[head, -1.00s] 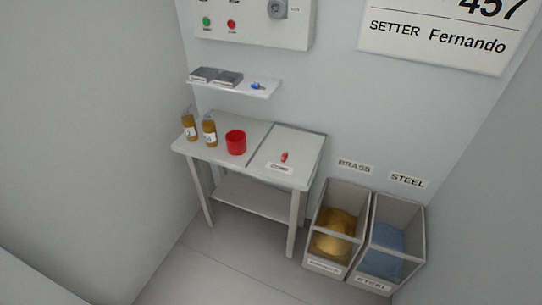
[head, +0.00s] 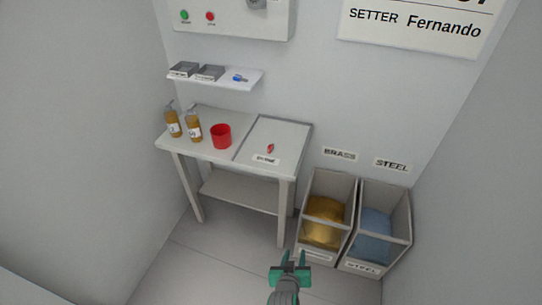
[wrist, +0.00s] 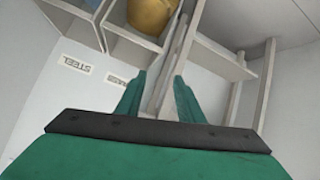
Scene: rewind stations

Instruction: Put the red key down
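The red key (head: 270,148) lies on the light right-hand panel of the small table (head: 225,165), behind a small label at the panel's front edge. My gripper (head: 290,258) is at the bottom of the head view, in front of the bins and well away from the key. Its two green fingers stand apart with nothing between them; they also show in the wrist view (wrist: 160,98). The key does not show in the wrist view.
A red cup (head: 221,136) and two amber bottles (head: 193,127) stand on the table's left half. A shelf (head: 222,80) above holds grey boxes and a blue key-like item (head: 240,78). The brass bin (head: 321,222) and steel bin (head: 374,238) stand right of the table.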

